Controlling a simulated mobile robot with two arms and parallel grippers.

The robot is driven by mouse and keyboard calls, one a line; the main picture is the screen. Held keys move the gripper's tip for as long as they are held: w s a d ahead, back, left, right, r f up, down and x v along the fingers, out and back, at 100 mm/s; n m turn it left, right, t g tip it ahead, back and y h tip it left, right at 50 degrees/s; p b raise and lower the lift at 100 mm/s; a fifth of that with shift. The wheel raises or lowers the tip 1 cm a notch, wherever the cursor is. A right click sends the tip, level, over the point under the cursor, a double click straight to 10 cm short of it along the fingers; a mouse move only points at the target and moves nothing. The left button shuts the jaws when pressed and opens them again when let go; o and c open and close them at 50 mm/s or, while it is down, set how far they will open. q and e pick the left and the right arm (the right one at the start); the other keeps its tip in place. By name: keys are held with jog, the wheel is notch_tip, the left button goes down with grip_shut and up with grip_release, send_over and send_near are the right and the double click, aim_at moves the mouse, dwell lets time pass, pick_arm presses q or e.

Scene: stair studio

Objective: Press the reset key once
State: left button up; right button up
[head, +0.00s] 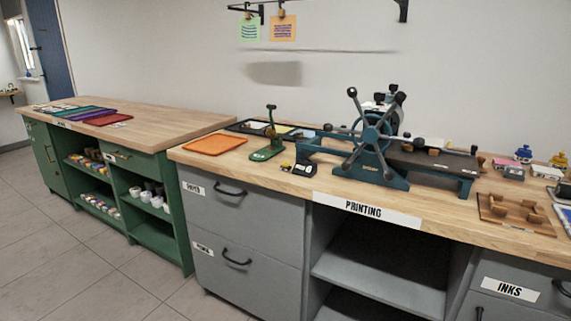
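I cannot make out a reset key for certain. A small black-and-white device (304,170) lies on the wooden worktop at the left foot of the teal printing press (372,140); it is too small to tell whether it bears a key. A small yellow-and-dark item (286,167) lies just left of it. Neither of my grippers shows in the head view.
A green lever tool (268,150) and an orange tray (215,144) stand to the left on the grey-drawer counter. Wooden blocks on a board (510,212) and ink jars (523,154) are on the right. The tiled floor (75,255) in front of the green cabinet is clear.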

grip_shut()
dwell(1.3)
